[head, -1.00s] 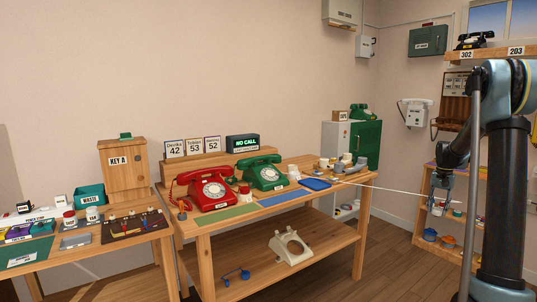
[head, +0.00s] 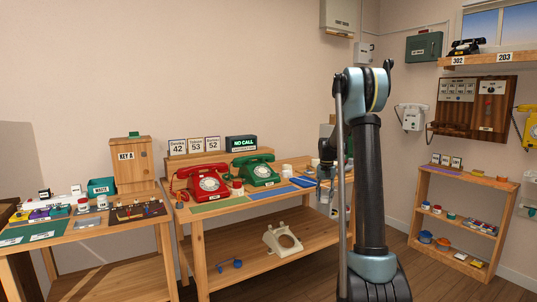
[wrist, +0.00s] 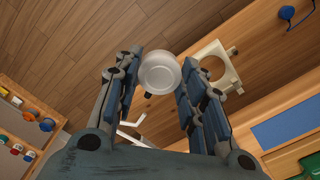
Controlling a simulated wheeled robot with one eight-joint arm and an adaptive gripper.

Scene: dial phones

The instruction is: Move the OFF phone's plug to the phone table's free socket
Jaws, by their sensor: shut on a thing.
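My gripper (head: 324,184) is at the right end of the phone table (head: 215,216). In the wrist view, its fingers (wrist: 158,82) are closed around a pale round plug-like piece (wrist: 159,72). The red phone (head: 208,182) and green phone (head: 258,171) stand on the tabletop. A cream phone body (head: 283,240) lies on the lower shelf and shows in the wrist view (wrist: 208,70). I cannot tell which phone is marked OFF. The table's sockets are too small or hidden behind my arm to make out.
A side table (head: 85,234) with a key box (head: 128,165) is at left. A low shelf (head: 465,203) stands at right, with open floor before it.

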